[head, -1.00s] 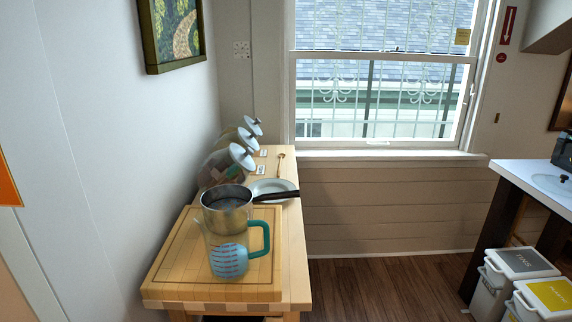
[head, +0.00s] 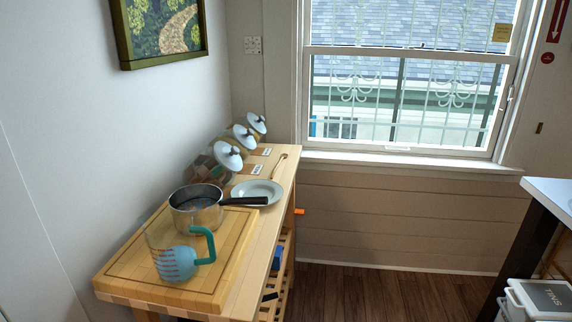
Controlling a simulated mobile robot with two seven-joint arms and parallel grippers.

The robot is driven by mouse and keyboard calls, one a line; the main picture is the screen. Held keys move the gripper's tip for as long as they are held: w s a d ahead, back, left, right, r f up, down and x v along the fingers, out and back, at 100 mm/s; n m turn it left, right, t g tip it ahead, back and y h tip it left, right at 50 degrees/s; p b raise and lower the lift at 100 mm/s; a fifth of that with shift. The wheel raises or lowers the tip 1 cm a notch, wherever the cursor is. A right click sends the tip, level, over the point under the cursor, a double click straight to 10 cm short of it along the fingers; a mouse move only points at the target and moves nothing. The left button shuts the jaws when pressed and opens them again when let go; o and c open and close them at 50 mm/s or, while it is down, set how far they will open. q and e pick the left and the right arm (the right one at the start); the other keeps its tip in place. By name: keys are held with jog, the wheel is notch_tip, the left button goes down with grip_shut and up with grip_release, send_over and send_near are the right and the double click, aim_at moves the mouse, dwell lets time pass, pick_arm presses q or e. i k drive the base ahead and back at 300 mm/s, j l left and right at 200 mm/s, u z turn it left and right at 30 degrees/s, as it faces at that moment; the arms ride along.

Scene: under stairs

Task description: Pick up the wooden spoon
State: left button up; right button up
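The wooden spoon (head: 280,163) is a thin, light-brown utensil near the far right end of the wooden table in the head view. It lies beyond the white plate (head: 268,186), close to the table's right edge, and its shape is small at this distance. Neither of my grippers is in view.
On the wooden table (head: 249,250), a cutting board (head: 222,281) bears a measuring jug (head: 176,263). A dark-handled pot (head: 197,215) stands behind the jug. Several lidded jars (head: 224,161) line the wall. Dark wooden floor (head: 375,296) is clear right of the table.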

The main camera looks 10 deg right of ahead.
aim_at(284, 155)
jog(key=i+l+u, duration=0.1)
jog(key=l, duration=0.45)
jog(key=i+l+u, duration=0.15)
jog(key=l, duration=0.4)
jog(key=i+l+u, duration=0.1)
jog(key=l, duration=0.25)
jog(key=i+l, duration=0.2)
jog(key=l, duration=0.15)
jog(key=i+l+u, duration=0.15)
jog(key=l, duration=0.2)
jog(key=i+l, duration=0.2)
jog(key=l, duration=0.15)
jog(key=i+l+u, duration=0.15)
jog(key=i+l, duration=0.2)
jog(key=l, duration=0.3)
jog(key=u, duration=0.05)
